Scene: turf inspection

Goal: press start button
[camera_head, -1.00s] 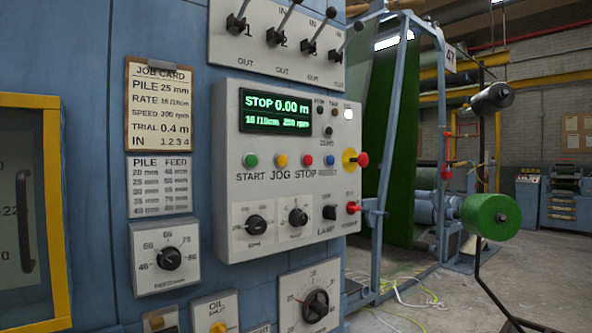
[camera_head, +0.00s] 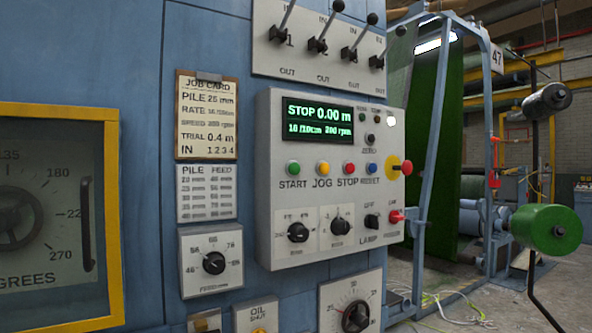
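The green START button (camera_head: 293,167) is at the left end of a row of buttons on a light grey control panel (camera_head: 267,225). To its right are the yellow JOG button (camera_head: 323,167), the red STOP button (camera_head: 348,167) and the blue RESET button (camera_head: 371,168). The display (camera_head: 318,120) above reads STOP 0.00 m, with a smaller line that seems to read 10 /10cm 200 rpm. The panel is fixed to a blue machine cabinet. My gripper is not in view.
A job card (camera_head: 207,117) hangs left of the panel. A yellow-framed window (camera_head: 112,215) covers a degree dial. Levers (camera_head: 317,45) stick out above the panel, and a red knob (camera_head: 407,167) juts from its right edge. A green roll (camera_head: 547,229) stands at right, with cables on the floor.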

